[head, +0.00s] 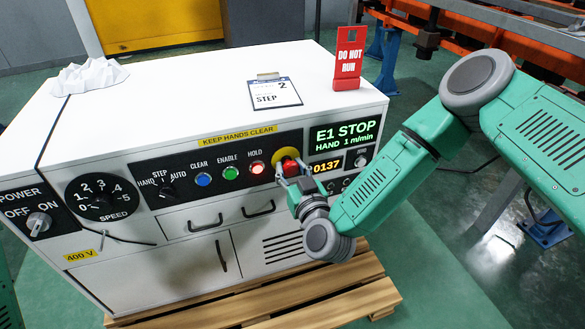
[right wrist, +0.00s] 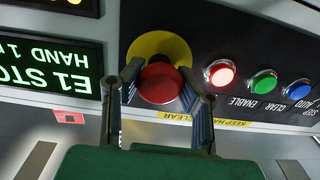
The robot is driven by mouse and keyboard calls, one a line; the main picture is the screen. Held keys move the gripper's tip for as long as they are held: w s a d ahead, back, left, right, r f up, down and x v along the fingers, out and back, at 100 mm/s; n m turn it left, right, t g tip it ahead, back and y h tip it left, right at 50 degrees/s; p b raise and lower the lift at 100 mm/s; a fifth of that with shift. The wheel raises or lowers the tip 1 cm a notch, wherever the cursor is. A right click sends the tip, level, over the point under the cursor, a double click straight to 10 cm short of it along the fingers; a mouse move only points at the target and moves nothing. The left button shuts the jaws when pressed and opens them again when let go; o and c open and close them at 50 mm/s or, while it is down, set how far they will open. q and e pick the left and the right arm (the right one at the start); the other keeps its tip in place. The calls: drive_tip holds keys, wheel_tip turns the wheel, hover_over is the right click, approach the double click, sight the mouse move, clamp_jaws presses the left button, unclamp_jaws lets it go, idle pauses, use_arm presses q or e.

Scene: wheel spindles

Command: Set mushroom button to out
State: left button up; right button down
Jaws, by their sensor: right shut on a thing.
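The red mushroom button (head: 290,167) sits on a yellow round plate (head: 287,154) on the black front panel of the white cabinet. In the right wrist view the red button (right wrist: 161,84) lies between the two fingers, with the yellow plate (right wrist: 158,45) behind it. My right gripper (head: 293,175) is at the panel, its fingers shut on the button's sides, and hides part of it in the head view. The green display (head: 345,132) beside it reads "E1 STOP, HAND 1 m/min". My left gripper is not in view.
Left of the button are lit red HOLD (head: 257,168), green ENABLE (head: 231,173) and blue CLEAR (head: 203,179) buttons. A mode selector (head: 165,188) and speed dial (head: 101,197) lie further left. A red DO NOT RUN sign (head: 349,60) stands on the cabinet top.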

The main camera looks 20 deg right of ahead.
drive_tip(key=shift+s+d+f, duration=0.15)
drive_tip(key=shift+s+d, duration=0.05)
drive_tip(key=shift+d, duration=0.05)
drive_tip(key=shift+s+a+p, duration=0.15)
drive_tip(key=shift+s+p, duration=0.1)
drive_tip(key=shift+p, duration=0.35)
drive_tip(key=shift+s+a, duration=0.15)
drive_tip(key=shift+a, duration=0.15)
drive_tip(key=c, duration=1.4)
unclamp_jaws()
drive_tip(key=shift+s+f, duration=0.1)
drive_tip(key=shift+c, duration=0.2)
drive_tip(key=o, duration=0.4)
drive_tip(key=shift+d, duration=0.25)
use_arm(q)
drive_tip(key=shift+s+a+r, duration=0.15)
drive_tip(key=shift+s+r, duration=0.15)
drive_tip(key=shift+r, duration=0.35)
use_arm(e)
drive_tip(key=shift+d, duration=0.1)
